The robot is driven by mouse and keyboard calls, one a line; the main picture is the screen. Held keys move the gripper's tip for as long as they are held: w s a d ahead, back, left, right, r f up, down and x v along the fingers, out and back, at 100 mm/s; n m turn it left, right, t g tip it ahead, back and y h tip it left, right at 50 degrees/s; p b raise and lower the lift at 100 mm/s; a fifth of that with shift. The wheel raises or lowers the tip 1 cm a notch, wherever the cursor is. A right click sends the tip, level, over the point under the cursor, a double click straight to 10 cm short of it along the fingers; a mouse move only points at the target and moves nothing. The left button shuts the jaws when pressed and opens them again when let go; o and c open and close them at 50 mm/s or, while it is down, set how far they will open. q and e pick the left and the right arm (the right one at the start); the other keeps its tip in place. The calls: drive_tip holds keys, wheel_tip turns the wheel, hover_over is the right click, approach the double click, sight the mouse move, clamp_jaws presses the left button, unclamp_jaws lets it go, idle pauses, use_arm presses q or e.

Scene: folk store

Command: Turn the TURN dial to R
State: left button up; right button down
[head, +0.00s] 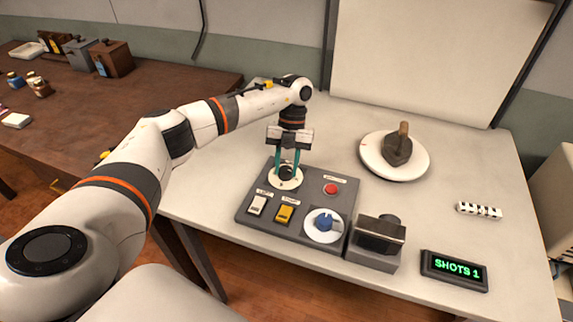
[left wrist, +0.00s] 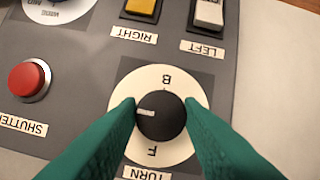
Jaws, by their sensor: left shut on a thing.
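The TURN dial (left wrist: 161,115) is a black round knob with a white pointer mark on a white disc, on the grey control panel (head: 246,215). In the left wrist view the letters B and F show above and below the knob. The mark points to the left there, toward one fingertip. Any letters at the disc's sides are hidden by the fingers. My left gripper (left wrist: 161,112) has its green fingers shut on the knob from both sides. In the head view it comes down on the dial from above (head: 285,172). My right gripper is not in view.
The panel also holds a white LEFT switch (head: 257,205), a yellow RIGHT switch (head: 285,214), a red SHUTTER button (head: 331,188) and a blue dial (head: 323,223). A camera (head: 378,236), a SHOTS 1 display (head: 454,271) and an iron (head: 398,150) on a white turntable (head: 420,163) stand rightward.

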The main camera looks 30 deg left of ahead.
use_arm(q)
drive_tip(key=shift+w+r, duration=0.1)
drive_tip(key=o, duration=1)
drive_tip(key=b+v, duration=0.1)
drive_tip(key=v, duration=1.1)
drive_tip(key=shift+b, duration=0.4)
